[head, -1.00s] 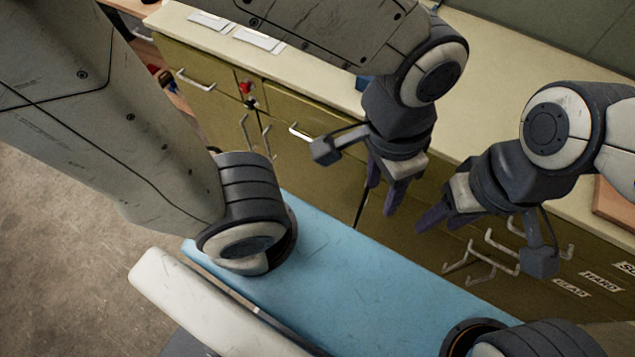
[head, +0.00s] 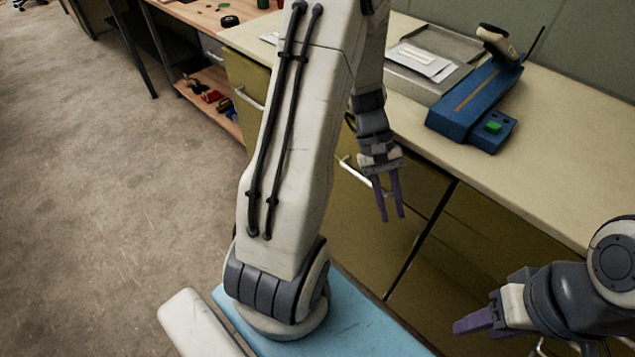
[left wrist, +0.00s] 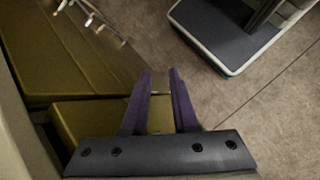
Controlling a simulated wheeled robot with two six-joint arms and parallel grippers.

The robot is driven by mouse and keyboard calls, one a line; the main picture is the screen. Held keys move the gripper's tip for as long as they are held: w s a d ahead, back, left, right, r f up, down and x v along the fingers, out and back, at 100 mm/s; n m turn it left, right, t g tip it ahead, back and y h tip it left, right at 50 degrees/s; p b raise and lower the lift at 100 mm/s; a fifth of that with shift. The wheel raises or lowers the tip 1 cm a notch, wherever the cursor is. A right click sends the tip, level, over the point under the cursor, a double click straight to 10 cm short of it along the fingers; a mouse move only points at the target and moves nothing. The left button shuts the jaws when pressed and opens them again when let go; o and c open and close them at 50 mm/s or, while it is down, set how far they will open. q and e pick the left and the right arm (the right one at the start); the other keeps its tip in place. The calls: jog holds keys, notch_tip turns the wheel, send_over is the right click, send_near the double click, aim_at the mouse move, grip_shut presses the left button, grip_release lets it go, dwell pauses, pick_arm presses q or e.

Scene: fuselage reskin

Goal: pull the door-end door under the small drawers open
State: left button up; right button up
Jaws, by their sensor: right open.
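The olive cabinet (head: 430,275) runs under the long bench, with drawer fronts along its top. A left drawer has a pale handle (head: 248,98), and another handle (head: 350,172) shows right of my left arm. The doors under the left drawers are mostly hidden behind that arm, so I cannot tell whether one is ajar. My left gripper (head: 393,217) is open and empty, pointing down in front of the drawer fronts. In the left wrist view its fingers (left wrist: 160,76) are apart over olive panels, with pale handles (left wrist: 88,14) at upper left. My right gripper (head: 460,326) is open and empty at lower right.
A blue device (head: 470,105) and a grey tray with papers (head: 425,62) stand on the benchtop (head: 540,135). A wooden bench with a lower shelf (head: 215,108) adjoins at the left. The concrete floor (head: 100,200) at left is clear.

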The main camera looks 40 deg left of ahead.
pick_arm(q)
jog(key=w+a+f+n+t+h+b, duration=0.2)
jog(key=a+f+n+t+h+b, duration=0.2)
jog(key=a+f+n+t, duration=0.55)
jog(key=s+a+f+n+t+y, duration=0.2)
jog(key=a+f+n+t, duration=0.25)
jog(key=a, duration=0.25)
jog(key=s+a+f+n+t+y, duration=0.25)
jog(key=a+n, duration=0.25)
jog(key=a, duration=0.3)
jog(key=s+a+f+n+t+y, duration=0.1)
jog(key=a+f+n+t+y, duration=0.3)
jog(key=a, duration=0.3)
jog(key=w+d+n+b, duration=0.1)
jog(key=w, duration=0.9)
jog(key=shift+d+h, duration=0.2)
jog(key=shift+h, duration=0.15)
pick_arm(e)
notch_tip(320, 180, down, 7)
pick_arm(q)
jog(key=shift+g, duration=0.25)
grip_shut()
pick_arm(e)
jog(key=shift+r, duration=0.1)
